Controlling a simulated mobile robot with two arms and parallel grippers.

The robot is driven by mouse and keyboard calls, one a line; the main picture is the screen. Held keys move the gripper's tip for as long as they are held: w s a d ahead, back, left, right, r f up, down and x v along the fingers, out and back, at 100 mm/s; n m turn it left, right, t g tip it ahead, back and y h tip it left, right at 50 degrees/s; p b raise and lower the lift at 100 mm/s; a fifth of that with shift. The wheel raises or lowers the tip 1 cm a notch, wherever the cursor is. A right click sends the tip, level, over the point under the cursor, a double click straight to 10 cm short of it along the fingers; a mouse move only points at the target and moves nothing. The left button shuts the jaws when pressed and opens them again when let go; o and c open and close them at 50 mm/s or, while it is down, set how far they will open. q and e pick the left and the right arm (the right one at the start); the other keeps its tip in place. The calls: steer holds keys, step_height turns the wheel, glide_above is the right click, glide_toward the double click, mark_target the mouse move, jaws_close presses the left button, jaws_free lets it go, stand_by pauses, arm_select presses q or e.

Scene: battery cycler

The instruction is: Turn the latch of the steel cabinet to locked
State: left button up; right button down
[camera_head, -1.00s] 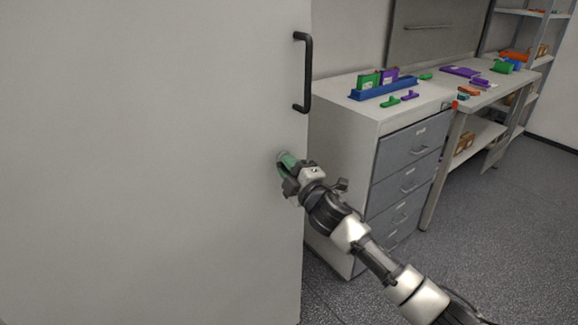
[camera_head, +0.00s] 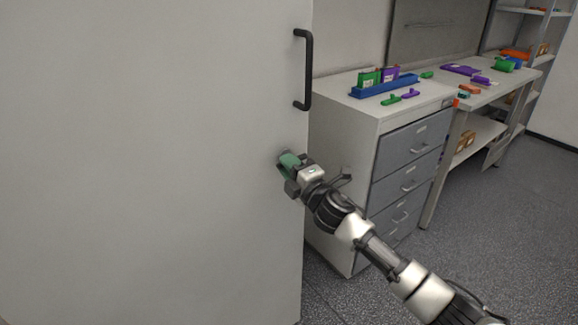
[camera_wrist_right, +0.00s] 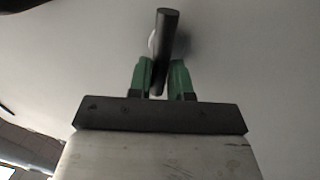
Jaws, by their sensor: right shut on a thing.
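The steel cabinet (camera_head: 150,150) fills the left of the head view, with its pale door facing me and a black bar handle (camera_head: 308,70) near its right edge. My right gripper (camera_head: 284,162) is at the door below that handle, and its green fingers hide most of the latch in the head view. In the right wrist view, the latch (camera_wrist_right: 165,40) is a dark bar standing out from the door. My right gripper (camera_wrist_right: 162,78) is shut on it, with one green finger on each side. The left gripper is not in view.
A drawer unit (camera_head: 345,140) stands just right of the cabinet, with a blue rack (camera_head: 385,88) and small green and purple parts on top. A workbench (camera_head: 490,95) and shelves are further right. The floor (camera_head: 500,220) at right is clear.

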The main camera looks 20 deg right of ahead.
steer(key=shift+f, duration=0.1)
steer(key=c, duration=1.1)
jaws_free()
steer(key=shift+o, duration=0.2)
steer(key=b+v, duration=0.1)
steer(key=v, duration=0.9)
steer(key=shift+s, duration=0.4)
steer(key=shift+d+f, duration=0.1)
